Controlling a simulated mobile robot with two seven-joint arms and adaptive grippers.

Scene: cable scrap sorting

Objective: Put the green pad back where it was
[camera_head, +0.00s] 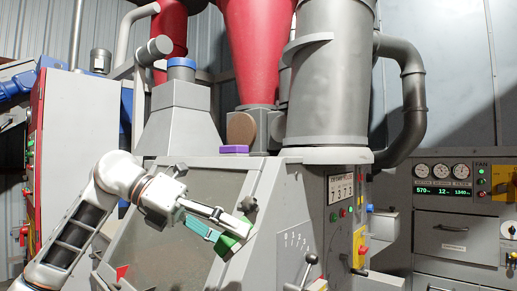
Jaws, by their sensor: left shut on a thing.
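The green pad (227,245) is in the jaws of my left gripper (231,232), in front of the sloped front panel of the grey machine (165,245). My left gripper is shut on the pad, and its fingers cover part of it. The pad is tilted. I cannot tell whether it touches the machine. My right gripper is not in view.
A purple block (234,149) lies on the machine's top ledge. A lever with a dark knob (311,258) and a yellow switch box (360,248) are to the right of the pad. A control cabinet (455,235) stands at the far right.

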